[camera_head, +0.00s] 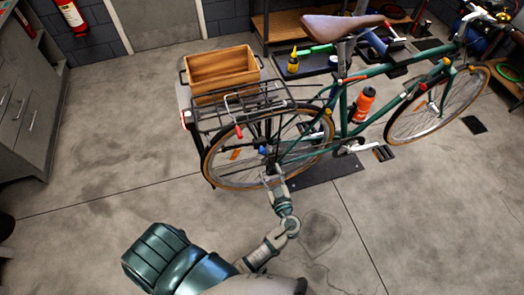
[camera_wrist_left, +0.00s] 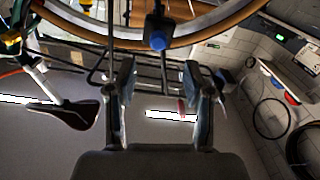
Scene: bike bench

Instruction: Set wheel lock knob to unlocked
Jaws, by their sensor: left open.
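The green bicycle (camera_head: 345,120) stands with its rear wheel (camera_head: 205,165) facing me. A small blue knob (camera_head: 263,151), which looks like the wheel lock knob, sits near the wheel's hub. In the left wrist view the blue knob (camera_wrist_left: 158,41) is on a dark stem, beyond the fingertips and roughly centred between them. Its lock setting cannot be read. My left gripper (camera_head: 270,174) is just below the knob in the head view. In the wrist view the left gripper (camera_wrist_left: 158,82) is open, with nothing between its fingers. My right gripper is not in view.
A red-handled lever (camera_head: 238,131) hangs near the rack. A dark plate (camera_head: 325,172) lies under the bicycle. Grey drawers (camera_head: 30,110) stand at left. The floor between is clear.

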